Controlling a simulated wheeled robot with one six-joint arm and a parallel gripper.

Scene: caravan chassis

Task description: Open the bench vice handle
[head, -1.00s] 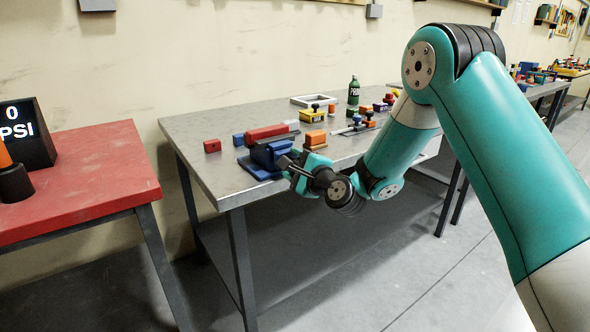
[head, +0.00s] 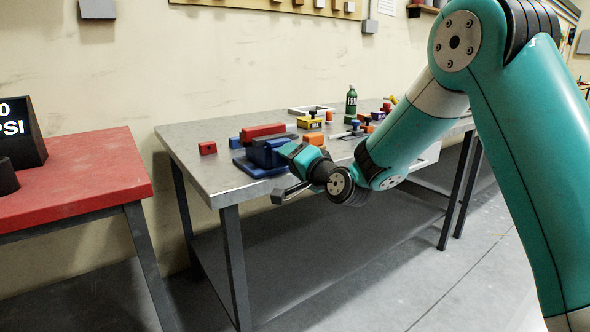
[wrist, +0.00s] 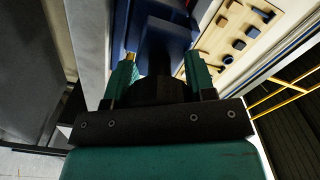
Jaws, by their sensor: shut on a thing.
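The blue bench vice (head: 262,158) with a red top part (head: 262,131) sits at the near left corner of the grey metal workbench (head: 205,180). Its dark grey handle bar (head: 288,191) sticks out below and left of my gripper, past the bench's front edge. My gripper (head: 297,153) is at the vice's front, its teal fingers shut on the handle. In the wrist view my gripper (wrist: 160,68) has a finger on each side of a dark part of the handle (wrist: 157,55), in front of the blue vice body (wrist: 165,15). The exact contact is partly hidden.
Red and blue blocks, yellow and orange items and a green bottle (head: 351,101) stand further along the bench. A red table (head: 80,185) with a dark PSI display (head: 20,132) is at left. Floor in front of the bench is open.

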